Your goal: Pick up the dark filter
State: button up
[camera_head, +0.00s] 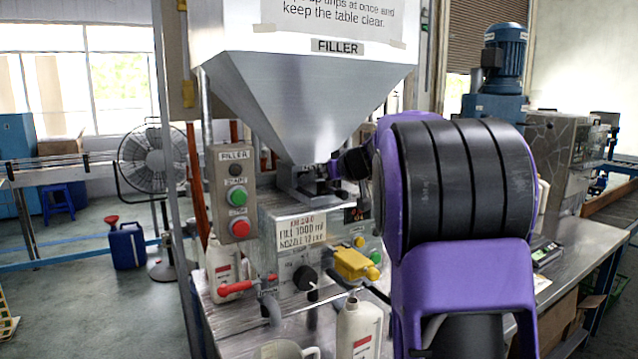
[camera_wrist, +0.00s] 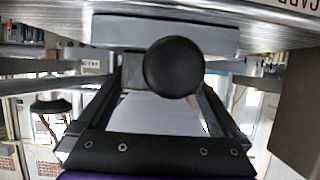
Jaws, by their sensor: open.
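A dark round knob-like piece (camera_wrist: 173,67), which may be the end of the dark filter, sits in front of a grey metal block in the wrist view. My gripper (camera_wrist: 166,88) is open, with one finger on either side of the dark piece. I cannot tell whether the fingers touch it. In the head view my gripper (camera_head: 335,168) is at the outlet block (camera_head: 303,183) under the steel hopper (camera_head: 305,95). The filter is too small or hidden there to make out, and my purple and black arm covers the right side.
The filler's front has a button panel (camera_head: 234,195), a black knob (camera_head: 305,278), a red-handled valve (camera_head: 245,286) and a yellow part (camera_head: 355,264). White bottles (camera_head: 359,325) stand on the bench close by. A fan (camera_head: 153,160) stands on the floor at left.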

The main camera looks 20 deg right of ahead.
jog(key=shift+c, duration=0.2)
jog(key=c, duration=1.2)
jog(key=shift+c, duration=0.6)
jog(key=shift+r, duration=0.15)
